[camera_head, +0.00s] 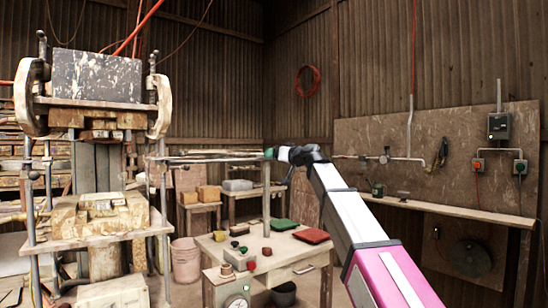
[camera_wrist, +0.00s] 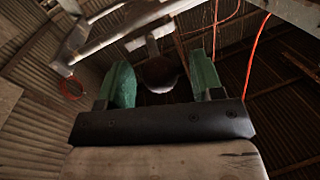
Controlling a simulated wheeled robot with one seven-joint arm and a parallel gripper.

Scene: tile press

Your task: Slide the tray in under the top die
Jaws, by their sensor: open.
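The press stands at the left in the head view. Its top die (camera_head: 112,119), a worn yellowish block, hangs under a paint-splashed dark block. Below it, apart by a tall gap, a pale block-like piece that looks like the tray (camera_head: 68,222) sits on the press table, with a small pale piece (camera_head: 103,202) on top. I cannot tell how far it lies under the die. My gripper (camera_head: 270,153) is to the right of the press, above the work table, and touches neither. In the wrist view its green fingers (camera_wrist: 163,80) stand apart, with a dark rounded shape seen between them.
A wooden work table (camera_head: 290,247) below my gripper holds red and green pads and small pots. The press's upright rods (camera_head: 163,190) stand near its right side. A pink bin (camera_head: 186,260) is on the floor. A wall shelf (camera_head: 450,210) runs along the right.

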